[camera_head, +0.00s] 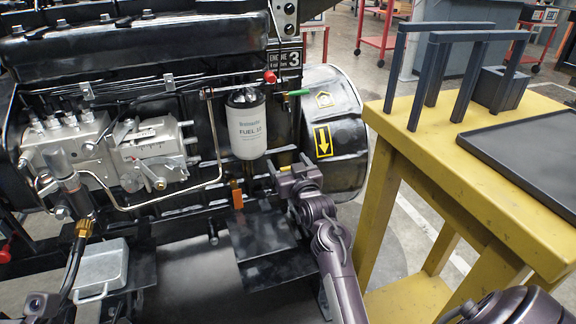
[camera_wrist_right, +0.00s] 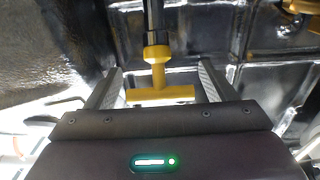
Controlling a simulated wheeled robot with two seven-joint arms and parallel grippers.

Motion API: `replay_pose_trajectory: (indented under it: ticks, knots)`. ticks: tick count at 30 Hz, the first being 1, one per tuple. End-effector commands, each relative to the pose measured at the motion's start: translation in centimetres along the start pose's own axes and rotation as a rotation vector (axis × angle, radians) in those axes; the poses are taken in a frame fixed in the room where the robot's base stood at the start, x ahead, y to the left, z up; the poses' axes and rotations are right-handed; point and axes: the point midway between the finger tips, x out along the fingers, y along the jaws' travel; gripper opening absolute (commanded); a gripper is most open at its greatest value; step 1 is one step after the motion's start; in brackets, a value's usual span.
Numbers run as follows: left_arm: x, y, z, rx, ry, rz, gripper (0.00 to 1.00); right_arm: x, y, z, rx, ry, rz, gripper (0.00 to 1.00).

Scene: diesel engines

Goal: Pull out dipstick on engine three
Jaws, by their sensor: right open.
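The dipstick's yellow T-shaped handle (camera_wrist_right: 160,88) hangs from a dark tube in the right wrist view. My right gripper (camera_wrist_right: 160,76) is open, with one finger on each side of the handle and visible gaps to it. In the head view my right gripper (camera_head: 284,180) is low beside the engine (camera_head: 140,55), below and right of the white fuel filter (camera_head: 246,125). The engine carries a plate (camera_head: 290,58) with the number 3.
A yellow table (camera_head: 405,145) with a black tray (camera_head: 530,150) and dark upright frames stands on the right. A round black housing (camera_head: 345,125) with a yellow arrow label is close behind my right arm. Pipes and a grey block (camera_head: 100,270) lie at the left.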

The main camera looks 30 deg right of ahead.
Motion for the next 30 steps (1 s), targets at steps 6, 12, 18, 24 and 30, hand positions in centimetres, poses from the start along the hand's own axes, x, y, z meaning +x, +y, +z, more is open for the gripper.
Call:
replay_pose_trajectory:
  ticks: [6,12,18,24,30]
  knots:
    - [0.02,0.01,0.00,0.000,0.000,0.000,0.36,-0.03,-0.01,-0.01,0.000,0.000,0.000,0.63]
    - [0.02,0.00,0.00,0.000,0.000,0.000,0.36,-0.04,-0.02,0.00,0.000,0.000,0.000,0.36]
    - [0.02,0.00,0.01,0.000,0.000,0.000,0.36,-0.04,-0.03,0.00,0.001,0.000,0.000,0.14]
    - [0.22,-0.02,-0.01,0.000,0.000,0.000,0.36,-0.08,-0.03,-0.18,0.001,0.000,0.000,0.14]
    - [0.88,-0.07,-0.11,0.000,-0.001,-0.002,0.36,-0.20,-0.03,-0.83,0.001,0.000,-0.001,0.14]
